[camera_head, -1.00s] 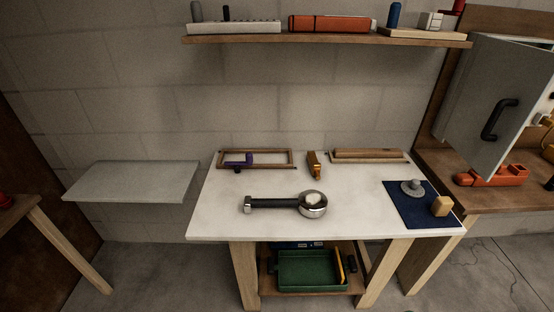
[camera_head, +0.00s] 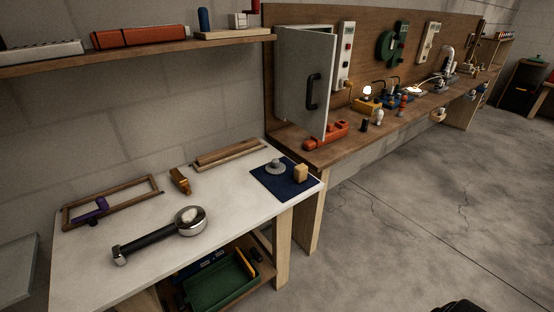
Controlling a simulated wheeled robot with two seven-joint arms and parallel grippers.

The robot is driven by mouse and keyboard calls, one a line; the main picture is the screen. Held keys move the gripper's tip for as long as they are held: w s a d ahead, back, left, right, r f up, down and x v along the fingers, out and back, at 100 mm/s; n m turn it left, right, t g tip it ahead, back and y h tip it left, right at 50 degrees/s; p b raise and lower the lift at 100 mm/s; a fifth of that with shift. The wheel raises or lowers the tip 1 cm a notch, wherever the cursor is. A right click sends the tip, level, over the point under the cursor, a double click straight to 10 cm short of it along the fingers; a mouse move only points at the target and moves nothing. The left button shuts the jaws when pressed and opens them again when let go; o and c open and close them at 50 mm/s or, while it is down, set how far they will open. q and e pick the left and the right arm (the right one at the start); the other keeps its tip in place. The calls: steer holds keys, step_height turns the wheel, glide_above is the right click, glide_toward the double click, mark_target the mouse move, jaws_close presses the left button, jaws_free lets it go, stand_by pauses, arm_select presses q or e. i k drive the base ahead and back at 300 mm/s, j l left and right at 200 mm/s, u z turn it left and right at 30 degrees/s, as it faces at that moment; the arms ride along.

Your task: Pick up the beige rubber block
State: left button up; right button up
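The beige rubber block (camera_head: 300,173) stands on the dark blue mat (camera_head: 272,183) at the right end of the white table (camera_head: 240,215). A grey round knob-like piece (camera_head: 275,167) sits on the same mat, to the left of the block and apart from it. Neither of my grippers can be made out in the view. A dark shape at the bottom right edge is cut off, and I cannot tell what it is.
A black-handled tool with a round metal head (camera_head: 190,220), a wooden frame (camera_head: 130,190) and a small brown-orange tool (camera_head: 180,180) lie on the table. A grey cabinet door (camera_head: 300,85) stands open beyond the mat. The floor to the right is clear.

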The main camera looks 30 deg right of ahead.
mark_target(300, 171)
steer(key=z, duration=1.15)
steer(key=i+l+u, duration=0.15)
steer(key=l, duration=0.2)
steer(key=i+l+u, duration=0.15)
steer(key=l, duration=0.2)
steer(key=i+l+u, duration=0.1)
steer(key=l, duration=0.25)
steer(key=i+l+u, duration=0.15)
steer(key=l, duration=0.25)
steer(key=l+u, duration=0.15)
steer(key=l, duration=0.2)
steer(key=u, duration=1.35)
